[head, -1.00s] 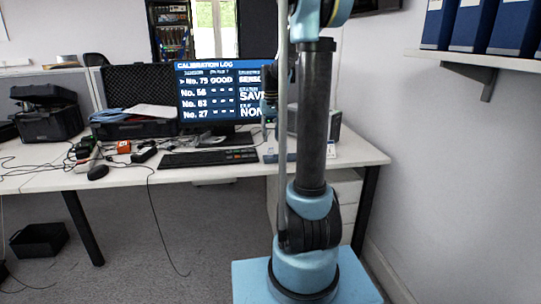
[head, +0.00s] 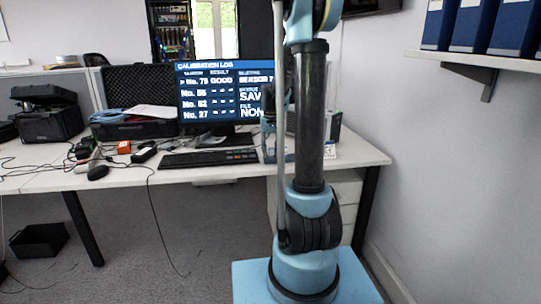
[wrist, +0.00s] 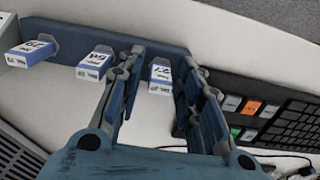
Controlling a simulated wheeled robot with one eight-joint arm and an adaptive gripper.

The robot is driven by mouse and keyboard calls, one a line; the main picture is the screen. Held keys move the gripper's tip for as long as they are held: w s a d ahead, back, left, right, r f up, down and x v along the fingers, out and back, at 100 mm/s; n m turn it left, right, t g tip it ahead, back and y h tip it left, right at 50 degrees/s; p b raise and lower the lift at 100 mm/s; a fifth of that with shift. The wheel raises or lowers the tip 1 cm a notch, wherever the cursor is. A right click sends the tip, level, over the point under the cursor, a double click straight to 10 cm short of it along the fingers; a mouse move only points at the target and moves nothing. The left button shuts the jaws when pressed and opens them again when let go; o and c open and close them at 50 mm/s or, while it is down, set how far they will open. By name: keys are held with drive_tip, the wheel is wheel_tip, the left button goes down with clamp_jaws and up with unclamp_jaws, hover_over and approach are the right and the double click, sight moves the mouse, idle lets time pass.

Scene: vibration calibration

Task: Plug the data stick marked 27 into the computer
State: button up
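In the wrist view, a white data stick with a blue label that appears to read 27 (wrist: 160,77) stands in a blue holder (wrist: 70,36). My gripper (wrist: 162,80) is open, with one finger on each side of this stick. Small gaps show beside it, and I cannot tell whether either finger touches it. Two similar sticks stand to the left, one apparently marked 62 (wrist: 95,63) and one with a less clear number (wrist: 32,52). In the head view, the computer (head: 334,124) on the desk is mostly hidden behind my arm, as is my gripper.
The monitor (head: 205,95) shows a calibration log listing No. 27. A keyboard (head: 208,158) lies before it and also shows close right of my gripper in the wrist view (wrist: 290,122). An open black case (head: 140,128) and cables occupy the desk's left. A grey vented body (wrist: 18,158) is at lower left.

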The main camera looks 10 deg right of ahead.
clamp_jaws()
drive_tip(key=shift+r, duration=0.85)
idle(1.3)
drive_tip(key=shift+r, duration=1.65)
